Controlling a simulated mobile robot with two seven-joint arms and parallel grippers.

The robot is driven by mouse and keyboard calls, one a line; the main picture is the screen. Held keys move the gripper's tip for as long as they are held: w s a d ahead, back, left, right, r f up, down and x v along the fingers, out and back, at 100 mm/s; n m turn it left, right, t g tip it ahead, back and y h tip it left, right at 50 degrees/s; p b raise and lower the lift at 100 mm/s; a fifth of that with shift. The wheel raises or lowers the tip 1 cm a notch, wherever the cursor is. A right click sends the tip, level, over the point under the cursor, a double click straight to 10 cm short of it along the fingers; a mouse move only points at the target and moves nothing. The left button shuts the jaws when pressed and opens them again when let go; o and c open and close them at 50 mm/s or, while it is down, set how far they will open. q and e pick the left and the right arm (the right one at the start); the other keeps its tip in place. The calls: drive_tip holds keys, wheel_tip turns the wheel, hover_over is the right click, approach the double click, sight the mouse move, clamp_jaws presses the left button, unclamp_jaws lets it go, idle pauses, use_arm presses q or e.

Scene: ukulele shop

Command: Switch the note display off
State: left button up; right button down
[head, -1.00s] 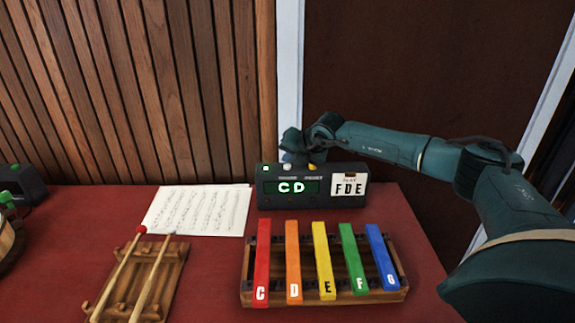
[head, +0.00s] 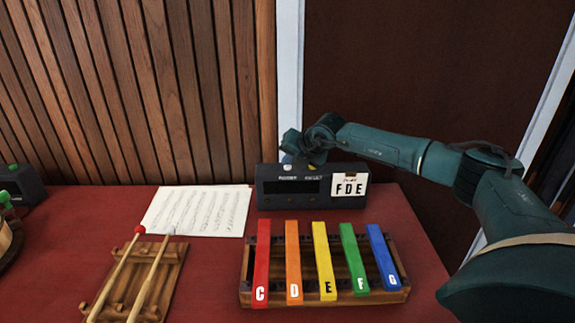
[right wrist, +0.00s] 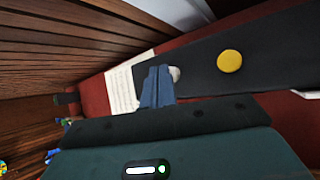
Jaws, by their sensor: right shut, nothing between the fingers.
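The note display (head: 262,188) is a dark box at the back of the red table. Its screen (head: 292,187) is dark, with no letters or green light showing. A card reading F D E (head: 349,187) is on its front right. A white button (head: 287,168) on top also shows in the right wrist view (right wrist: 174,74), next to a yellow button (right wrist: 230,61). My right gripper (head: 287,158) is shut and empty, its fingertips at the white button; I cannot tell if they touch it. The fingers also show in the right wrist view (right wrist: 157,88). My left gripper is out of view.
A xylophone (head: 324,294) with coloured bars stands in front of the display. Sheet music (head: 198,211) lies to its left. Two mallets (head: 152,275) rest on a wooden holder (head: 172,270). Another dark device (head: 28,186) is at the far left.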

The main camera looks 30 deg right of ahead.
drive_tip(key=shift+r, duration=0.3)
wheel_tip(320, 180, up, 6)
drive_tip(key=p, duration=0.2)
drive_tip(key=shift+p, duration=0.4)
idle(0.5)
